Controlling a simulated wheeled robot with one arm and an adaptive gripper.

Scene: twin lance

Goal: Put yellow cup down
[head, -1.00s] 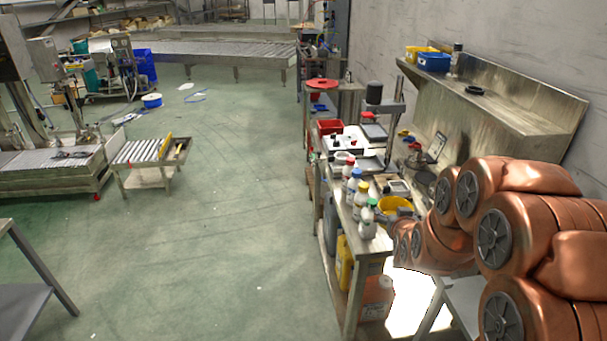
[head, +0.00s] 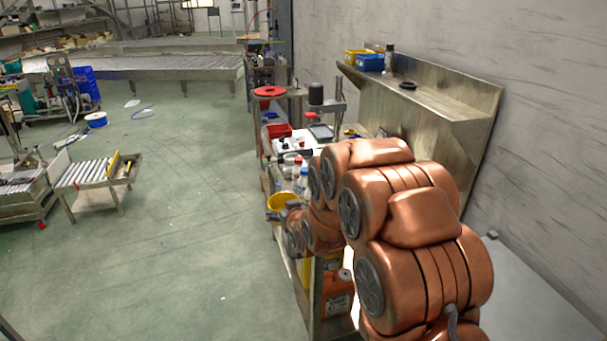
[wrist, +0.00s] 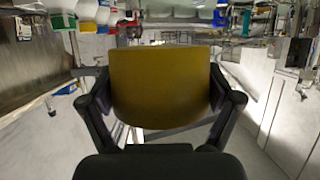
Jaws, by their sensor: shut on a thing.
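The yellow cup (head: 281,201) is held up at the end of my copper-coloured arm, at the left edge of the workbench (head: 290,268) in the head view. In the wrist view the yellow cup (wrist: 160,85) fills the middle, with its wall facing the camera. My gripper (wrist: 161,98) has one dark finger on each side of the cup and is shut on it. In the head view my gripper (head: 293,206) is small and partly hidden by the cup and arm. I cannot tell how far the cup is above the bench.
Several bottles (head: 300,175) stand on the bench behind the cup. A red bin (head: 278,131) and a scale (head: 320,132) are farther back. A metal shelf (head: 420,95) lines the right wall. An orange canister (head: 337,303) sits below the bench. Open floor (head: 170,230) lies left.

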